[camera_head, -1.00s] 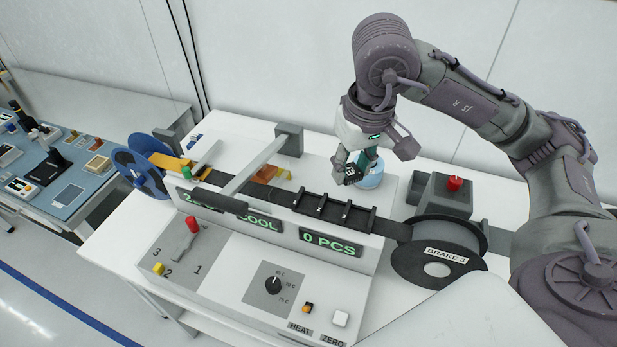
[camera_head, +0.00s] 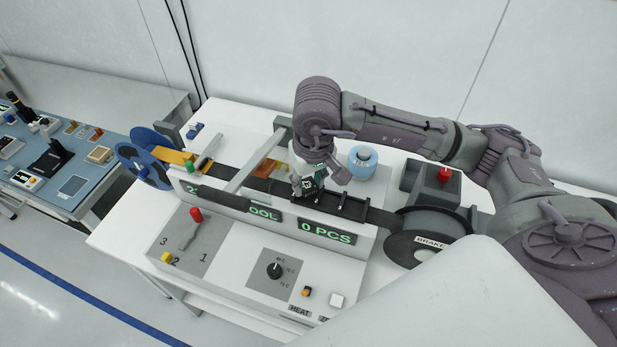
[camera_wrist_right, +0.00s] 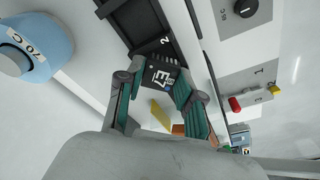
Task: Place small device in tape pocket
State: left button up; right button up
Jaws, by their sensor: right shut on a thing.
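The small device is a black chip (camera_wrist_right: 161,80) with white lettering, "E7" among it, and metal legs on its edge. My right gripper (camera_wrist_right: 158,84) is shut on it in the right wrist view. In the head view the right gripper (camera_head: 308,188) holds the chip (camera_head: 307,184) over the dark carrier tape track (camera_head: 343,207) on the machine. The track has raised dividers, and the wrist view shows a pocket edge and a digit "2" beside the chip. I cannot tell whether the chip touches the tape. My left gripper is out of view.
A light blue round container (camera_head: 363,163) stands behind the track. A reel marked "BRAKE" (camera_head: 428,238) and a grey box with a red button (camera_head: 444,175) are at right. A blue reel (camera_head: 146,165) is at left. A grey arm (camera_head: 258,158) crosses the track; the display reads "0 PCS".

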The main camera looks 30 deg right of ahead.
jog(key=shift+f+b, duration=0.35)
jog(key=shift+b, duration=0.2)
jog(key=o, duration=1)
jog(key=shift+o, duration=0.2)
jog(key=shift+r, duration=0.1)
